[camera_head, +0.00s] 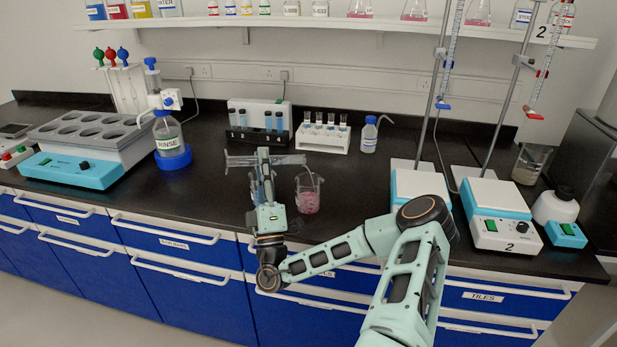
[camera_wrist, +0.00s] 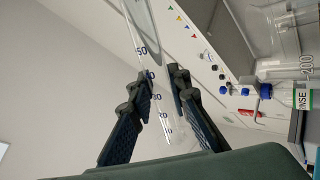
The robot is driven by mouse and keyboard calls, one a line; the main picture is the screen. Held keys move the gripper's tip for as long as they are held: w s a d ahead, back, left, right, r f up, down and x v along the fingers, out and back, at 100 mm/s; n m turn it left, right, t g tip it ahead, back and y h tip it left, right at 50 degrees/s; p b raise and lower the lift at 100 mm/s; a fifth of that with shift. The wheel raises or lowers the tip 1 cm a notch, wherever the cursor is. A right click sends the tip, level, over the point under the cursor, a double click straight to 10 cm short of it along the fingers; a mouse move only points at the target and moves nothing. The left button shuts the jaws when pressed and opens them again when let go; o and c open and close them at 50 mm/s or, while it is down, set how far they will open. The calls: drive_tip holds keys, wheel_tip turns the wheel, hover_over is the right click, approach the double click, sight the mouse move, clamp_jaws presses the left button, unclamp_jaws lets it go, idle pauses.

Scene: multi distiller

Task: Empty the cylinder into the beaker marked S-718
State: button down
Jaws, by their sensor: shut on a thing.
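A clear graduated cylinder (camera_head: 288,160) lies nearly level in the air above the bench. My gripper (camera_head: 263,160) is shut on it around its middle. In the wrist view the cylinder (camera_wrist: 150,60) passes between the two dark fingers, its printed numbers showing and no liquid clearly visible. A glass beaker (camera_head: 309,201) with pink contents stands on the bench to the right of my gripper. The cylinder's right end is near and above the beaker's rim. I cannot read a mark on the beaker, so I cannot tell whether it is S-718.
A rack of tubes (camera_head: 322,137) and a wash bottle (camera_head: 369,134) stand behind. A RINSE bottle (camera_head: 170,138) is at left. Hotplate stirrers (camera_head: 490,212) with burette stands are at right. Another beaker (camera_head: 530,163) stands at far right.

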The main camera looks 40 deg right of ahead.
drive_tip(key=shift+d+r+m+g+h+p, duration=0.1)
drive_tip(key=shift+r+m+g+h+p, duration=0.2)
drive_tip(key=shift+m+h+p, duration=0.3)
drive_tip(key=shift+d+r+m+g+h+p, duration=0.1)
drive_tip(key=shift+r+m+g+h+p, duration=0.25)
drive_tip(key=shift+m, duration=0.45)
drive_tip(key=f+n+y+b, duration=0.1)
drive_tip(key=n+t+b, duration=0.1)
drive_tip(key=f+n+t+y+b, duration=0.1)
drive_tip(key=b, duration=0.1)
drive_tip(key=shift+a+f+n+y, duration=0.25)
drive_tip(key=shift+f+n+y, duration=0.05)
drive_tip(key=shift+f+y, duration=0.05)
drive_tip(key=shift+r+n+t+y+b, duration=0.1)
drive_tip(key=shift+n+t+y+b, duration=0.4)
drive_tip(key=shift+n+y, duration=0.6)
drive_tip(key=shift+a+r+n+y, duration=0.2)
drive_tip(key=shift+r+n+y, duration=0.15)
drive_tip(key=shift+n, duration=0.25)
drive_tip(key=shift+w+f+n+t+y, duration=0.1)
drive_tip(key=shift+n+t+y, duration=0.15)
drive_tip(key=shift+n+y, duration=0.25)
drive_tip(key=shift+n+y+b, duration=0.3)
drive_tip(key=shift+y+b, duration=0.1)
drive_tip(key=shift+y, duration=0.05)
